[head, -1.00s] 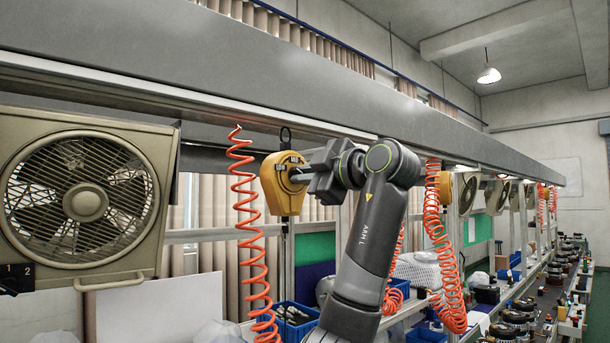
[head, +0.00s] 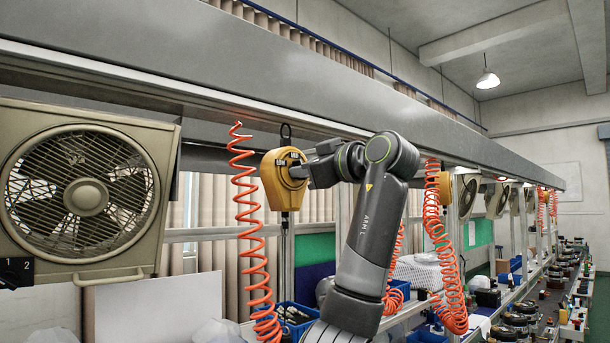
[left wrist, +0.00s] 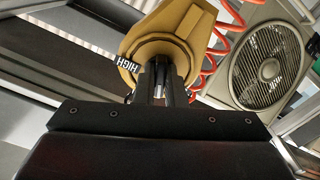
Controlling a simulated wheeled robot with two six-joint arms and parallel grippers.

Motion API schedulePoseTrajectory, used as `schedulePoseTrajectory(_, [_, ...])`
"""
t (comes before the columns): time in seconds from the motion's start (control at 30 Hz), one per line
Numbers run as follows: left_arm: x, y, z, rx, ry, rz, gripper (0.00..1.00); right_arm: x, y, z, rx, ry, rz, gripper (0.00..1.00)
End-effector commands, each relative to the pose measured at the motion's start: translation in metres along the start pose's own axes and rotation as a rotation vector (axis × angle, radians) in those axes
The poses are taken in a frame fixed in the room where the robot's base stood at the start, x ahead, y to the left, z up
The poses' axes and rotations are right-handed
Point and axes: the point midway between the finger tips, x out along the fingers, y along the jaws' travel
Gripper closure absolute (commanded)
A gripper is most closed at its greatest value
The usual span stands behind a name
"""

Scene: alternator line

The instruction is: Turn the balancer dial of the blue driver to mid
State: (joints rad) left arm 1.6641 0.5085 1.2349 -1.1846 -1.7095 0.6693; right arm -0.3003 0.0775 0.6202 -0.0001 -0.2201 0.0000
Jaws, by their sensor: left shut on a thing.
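The yellow balancer (head: 277,190) hangs by a dark hook under the long beam in the head view. In the left wrist view the balancer (left wrist: 180,22) fills the top middle, with a black label reading HIGH at the left of its round face. My left gripper (head: 298,171) reaches it from the right, at its face. In the left wrist view the gripper (left wrist: 159,72) is shut on the dial at the middle of that face. The fingers hide most of the dial, so its setting cannot be read. The blue driver cannot be made out. My right gripper is not in view.
A coiled orange hose (head: 250,230) hangs just left of the balancer, and another (head: 437,240) hangs right of my arm. A large fan (head: 85,195) stands at the left. The grey beam (head: 330,92) runs above. Blue bins (head: 297,318) sit below.

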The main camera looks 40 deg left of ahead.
Motion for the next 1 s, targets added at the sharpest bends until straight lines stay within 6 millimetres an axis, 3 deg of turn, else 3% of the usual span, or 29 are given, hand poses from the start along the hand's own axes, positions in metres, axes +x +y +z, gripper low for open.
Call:
schedulePoseTrajectory(0.5, [0.0001, -0.0003, -0.0002, 0.351, 0.001, 0.0, 1.0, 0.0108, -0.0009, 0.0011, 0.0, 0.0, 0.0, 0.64])
schedulePoseTrajectory(1.0, [0.0, 0.0001, -0.0012, 0.424, 0.001, 0.001, 1.0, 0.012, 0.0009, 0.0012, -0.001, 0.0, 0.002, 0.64])
